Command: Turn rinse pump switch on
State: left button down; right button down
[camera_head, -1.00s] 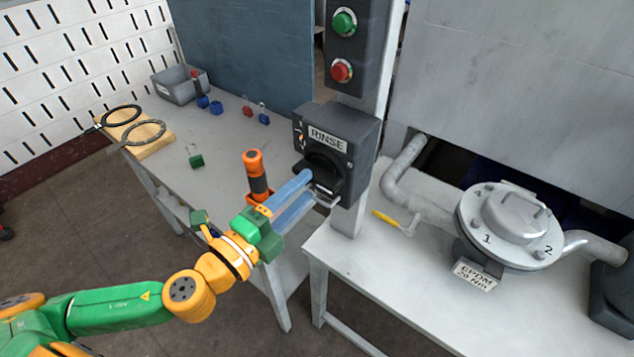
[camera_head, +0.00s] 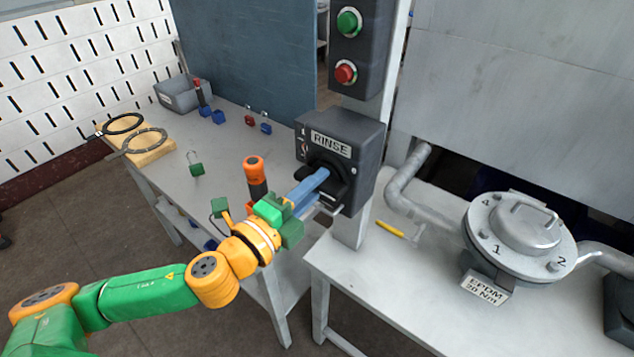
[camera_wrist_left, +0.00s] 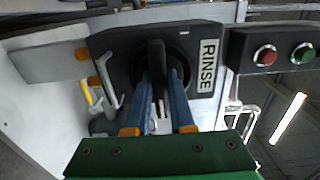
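The rinse pump switch is a dark box (camera_head: 368,150) with a RINSE label, mounted on a grey post; it also shows in the left wrist view (camera_wrist_left: 120,45). Its black rotary handle (camera_wrist_left: 156,56) points along the fingers' gap in the left wrist view. My left gripper (camera_head: 322,182) is at the switch front, its two blue fingers (camera_wrist_left: 162,82) on either side of the handle and close against it. The fingers hide part of the handle in the head view. My right gripper is not in view.
A box with green (camera_head: 348,22) and red (camera_head: 346,73) buttons sits above the switch. An orange-topped tool (camera_head: 254,170) stands close beside my left gripper. A green padlock (camera_head: 196,169) lies on the left table. A flanged vessel (camera_head: 520,235) and yellow-handled tool (camera_head: 390,229) are at right.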

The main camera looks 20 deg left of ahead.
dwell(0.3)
pick_arm(q)
jog(key=shift+n, duration=0.4)
jog(key=n, duration=0.3)
jog(key=n+p, duration=0.1)
jog(key=n, duration=0.3)
jog(key=shift+n, duration=0.4)
jog(key=n+p, duration=0.2)
jog(key=n, duration=0.2)
jog(key=shift+r+n, duration=0.1)
jog(key=shift+n, duration=0.2)
jog(key=n+p, duration=0.2)
jog(key=n, duration=0.2)
jog(key=shift+n+p, duration=0.3)
jog(key=shift+p, duration=0.1)
